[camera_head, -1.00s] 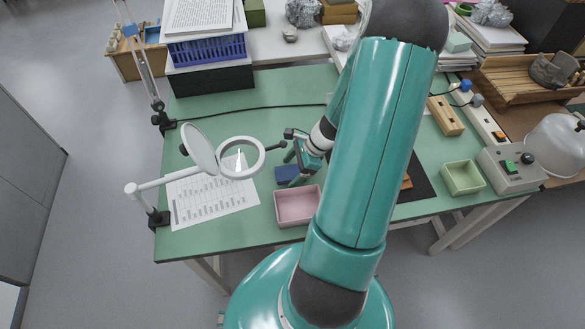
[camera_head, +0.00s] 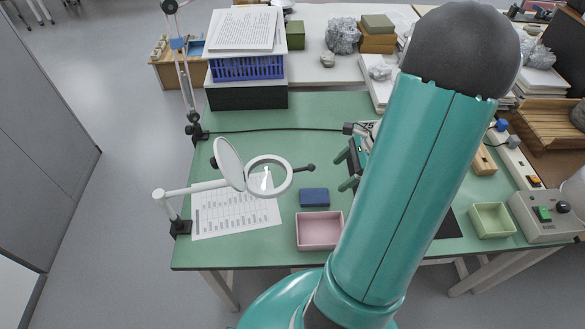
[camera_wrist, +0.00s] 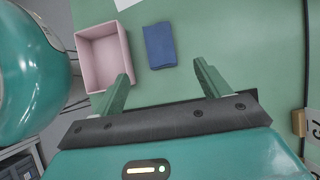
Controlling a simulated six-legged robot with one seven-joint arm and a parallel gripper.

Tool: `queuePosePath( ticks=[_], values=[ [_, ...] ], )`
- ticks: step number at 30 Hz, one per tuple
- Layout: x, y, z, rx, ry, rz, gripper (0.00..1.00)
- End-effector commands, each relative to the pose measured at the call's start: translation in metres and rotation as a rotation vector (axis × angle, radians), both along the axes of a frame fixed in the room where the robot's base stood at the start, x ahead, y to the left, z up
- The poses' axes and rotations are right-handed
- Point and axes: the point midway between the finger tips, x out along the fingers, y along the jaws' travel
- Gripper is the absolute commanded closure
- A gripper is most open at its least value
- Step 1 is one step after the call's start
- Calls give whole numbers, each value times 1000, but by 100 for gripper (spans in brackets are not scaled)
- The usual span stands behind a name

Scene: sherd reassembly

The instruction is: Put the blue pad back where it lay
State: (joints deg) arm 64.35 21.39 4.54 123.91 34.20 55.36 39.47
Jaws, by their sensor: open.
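The blue pad (camera_head: 314,197) lies flat on the green table mat, just above the pink tray (camera_head: 319,245) in the head view. In the wrist view the pad (camera_wrist: 159,45) lies beyond the fingertips, right of the pink tray (camera_wrist: 103,80). My gripper (camera_head: 350,170) is to the right of the pad and apart from it. In the wrist view my gripper (camera_wrist: 160,75) shows two green fingers spread wide with nothing between them. My arm hides part of the table to the right.
A magnifier lamp (camera_head: 268,175) and a printed sheet (camera_head: 232,212) are left of the pad. A green tray (camera_head: 491,220) and a switch box (camera_head: 550,215) stand at the right. A dark cable (camera_head: 270,130) crosses the bare mat behind the pad.

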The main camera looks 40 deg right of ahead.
Motion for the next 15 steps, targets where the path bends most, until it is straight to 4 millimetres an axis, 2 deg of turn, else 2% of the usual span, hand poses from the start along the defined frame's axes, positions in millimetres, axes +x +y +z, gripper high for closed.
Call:
queuePosePath(
  ticks=[5,10,15],
  values=[
    [13,19,21,-75,-23,131,25],
    [35,70,69,-258,-89,466,25],
    [44,129,116,-459,-179,836,25]
  ],
)
